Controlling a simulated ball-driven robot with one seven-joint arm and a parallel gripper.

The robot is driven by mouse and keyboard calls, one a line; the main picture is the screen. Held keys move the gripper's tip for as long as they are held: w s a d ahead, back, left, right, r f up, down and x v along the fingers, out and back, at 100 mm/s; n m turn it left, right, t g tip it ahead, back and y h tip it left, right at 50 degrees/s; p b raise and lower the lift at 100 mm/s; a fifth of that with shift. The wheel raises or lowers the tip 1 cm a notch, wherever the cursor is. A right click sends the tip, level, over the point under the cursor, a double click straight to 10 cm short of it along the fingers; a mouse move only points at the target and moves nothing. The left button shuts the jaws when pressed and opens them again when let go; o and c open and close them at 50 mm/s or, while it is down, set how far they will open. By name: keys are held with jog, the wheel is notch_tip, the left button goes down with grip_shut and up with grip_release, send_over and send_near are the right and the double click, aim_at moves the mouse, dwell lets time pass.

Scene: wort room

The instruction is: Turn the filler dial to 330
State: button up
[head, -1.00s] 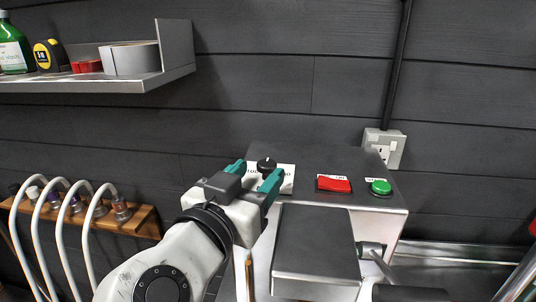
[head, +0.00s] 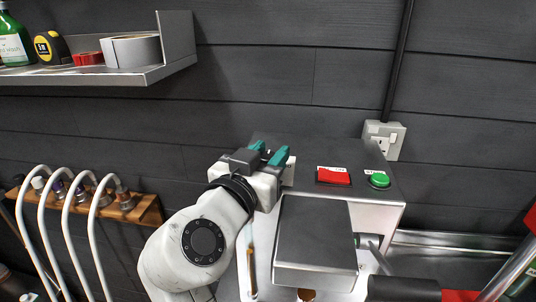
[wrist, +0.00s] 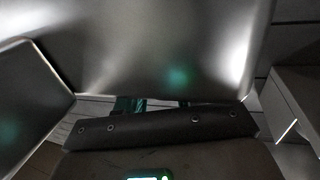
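The dark filler dial and most of its white label are hidden behind my gripper in the head view. My gripper (head: 268,154) is over the left part of the filler's top panel (head: 312,150), where the dial was visible before. Its two teal fingers stand apart with a narrow dark gap between them. I cannot tell whether they touch the dial or are clear of it. The dial's pointer and reading are not visible. In the wrist view, the teal fingers (wrist: 155,104) show only partly, below a large shiny metal surface (wrist: 165,45).
A red switch (head: 333,176) and a green button (head: 379,180) sit right of my gripper. A grey box-like cover (head: 315,240) juts out in front. A metal shelf (head: 100,76) hangs upper left. White hoses (head: 70,208) arch from a wooden rack (head: 145,208) at left.

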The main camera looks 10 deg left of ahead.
jog(key=c, duration=0.4)
jog(key=shift+f+m+h+b, duration=0.1)
jog(key=shift+m+h+b, duration=0.3)
jog(key=shift+b, duration=0.45)
jog(key=shift+g+h+b, duration=0.3)
jog(key=shift+h+b, duration=0.2)
jog(key=m+g+h+b, duration=0.1)
jog(key=m+h+b, duration=0.1)
jog(key=h+b, duration=0.1)
jog(key=shift+f+m+g+b, duration=0.1)
jog(key=shift+m+g+b, duration=0.2)
jog(key=shift+b, duration=0.15)
jog(key=m+g+h+b, duration=0.2)
jog(key=h, duration=0.1)
jog(key=m+g+h+b, duration=0.1)
jog(key=g, duration=0.1)
jog(key=shift+r+m, duration=0.25)
jog(key=shift+m, duration=0.15)
jog(key=shift+r+m+g+h+b, duration=0.1)
jog(key=shift+m+g+h+b, duration=0.55)
jog(key=shift+m+g+h, duration=0.6)
jog(key=shift+m+g+h+b, duration=0.55)
jog(key=shift+m+g, duration=0.4)
jog(key=shift+g, duration=0.8)
jog(key=shift+m+g, duration=0.3)
jog(key=shift+g, duration=0.3)
jog(key=shift+r, duration=0.1)
